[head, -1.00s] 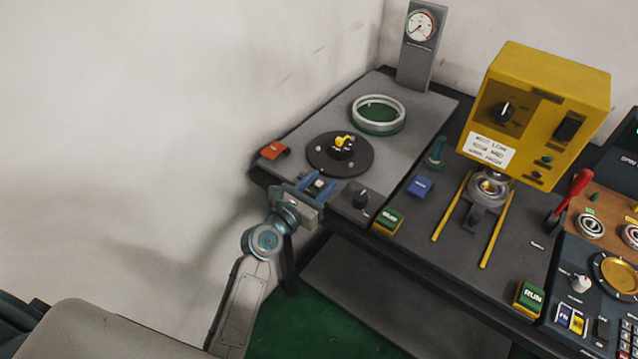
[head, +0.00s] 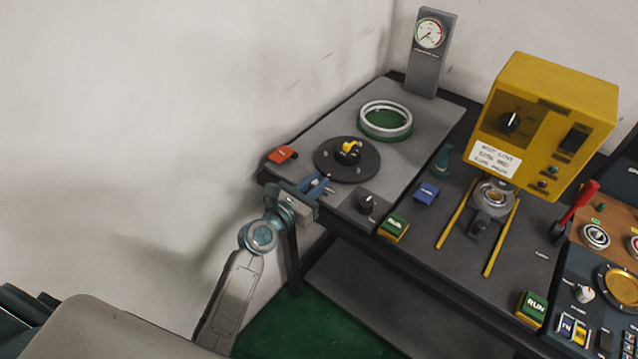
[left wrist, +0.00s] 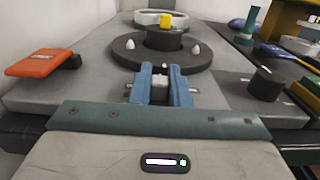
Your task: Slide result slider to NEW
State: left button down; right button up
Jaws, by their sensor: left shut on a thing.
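My left gripper (head: 318,186) is at the front left edge of the grey bench plate, in front of the black round fixture. Its blue fingers are shut on a small pale slider knob (left wrist: 160,82), which shows between them in the left wrist view. The fingers hide most of the slider and its track. No RESULT or NEW lettering can be read there. My right gripper is not in view.
A black disc with a yellow centre (head: 347,158) stands just beyond the fingers. An orange block (head: 282,154) lies to the left and a black knob (head: 367,203) to the right. A green RUN button (head: 394,228) and a yellow machine (head: 548,125) stand farther right.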

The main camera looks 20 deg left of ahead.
pick_arm(q)
jog(key=c, duration=1.4)
grip_release()
jog(key=shift+o, duration=0.2)
jog(key=v, duration=1)
jog(key=shift+s, duration=0.4)
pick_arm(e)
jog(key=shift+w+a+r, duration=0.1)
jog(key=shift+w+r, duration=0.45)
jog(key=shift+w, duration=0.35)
pick_arm(q)
jog(key=shift+a, duration=0.15)
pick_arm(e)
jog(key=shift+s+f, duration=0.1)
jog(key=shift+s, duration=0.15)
